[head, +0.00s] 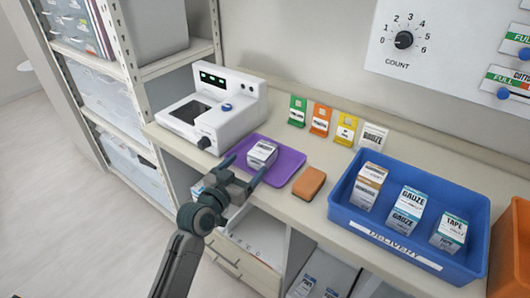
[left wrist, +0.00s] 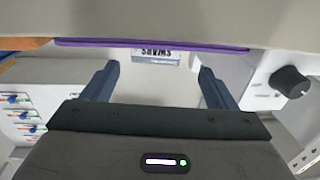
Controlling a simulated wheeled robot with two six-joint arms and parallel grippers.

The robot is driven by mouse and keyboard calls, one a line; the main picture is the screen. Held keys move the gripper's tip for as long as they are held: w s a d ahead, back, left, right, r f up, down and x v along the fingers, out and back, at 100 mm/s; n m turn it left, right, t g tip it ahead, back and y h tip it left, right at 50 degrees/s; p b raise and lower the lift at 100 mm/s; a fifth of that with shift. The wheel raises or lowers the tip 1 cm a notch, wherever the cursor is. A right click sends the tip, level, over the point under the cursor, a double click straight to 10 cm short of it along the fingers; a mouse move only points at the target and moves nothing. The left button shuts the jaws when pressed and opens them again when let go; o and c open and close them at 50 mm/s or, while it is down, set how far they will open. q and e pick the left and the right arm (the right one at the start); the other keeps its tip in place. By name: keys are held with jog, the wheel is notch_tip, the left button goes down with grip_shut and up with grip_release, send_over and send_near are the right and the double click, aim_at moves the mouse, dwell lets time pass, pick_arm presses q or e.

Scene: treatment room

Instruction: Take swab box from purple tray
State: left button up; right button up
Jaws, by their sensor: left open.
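The swab box (head: 263,153), a small white box with a grey label, sits on the purple tray (head: 289,164) on the counter. My left gripper (head: 245,168) is open at the tray's near left edge, its fingers pointing toward the box. The box is beyond the fingertips and not held. In the left wrist view the open fingers (left wrist: 158,74) frame the box's label (left wrist: 156,56), which reads upside down. The tray's purple edge (left wrist: 100,43) also shows there. My right gripper is not in view.
A white device (head: 213,108) stands left of the tray. An orange-brown block (head: 309,183) lies to its right, then a blue delivery bin (head: 352,217) with several boxes. Coloured cards (head: 320,119) stand along the wall. An open drawer (head: 256,240) is below the counter.

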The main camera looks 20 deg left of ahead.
aim_at(255, 157)
pick_arm(q)
jog(key=shift+w+d, duration=0.2)
jog(key=shift+w, duration=0.75)
jog(key=x, duration=0.1)
jog(key=p+x, duration=0.1)
jog(key=x, duration=0.1)
jog(key=shift+s+d+r, duration=0.1)
jog(key=shift+d+r, duration=0.1)
jog(key=shift+p+x, duration=0.45)
jog(key=shift+x, duration=0.65)
jog(key=shift+w+d+f, duration=0.15)
jog(key=shift+w, duration=0.1)
jog(key=c, duration=1.1)
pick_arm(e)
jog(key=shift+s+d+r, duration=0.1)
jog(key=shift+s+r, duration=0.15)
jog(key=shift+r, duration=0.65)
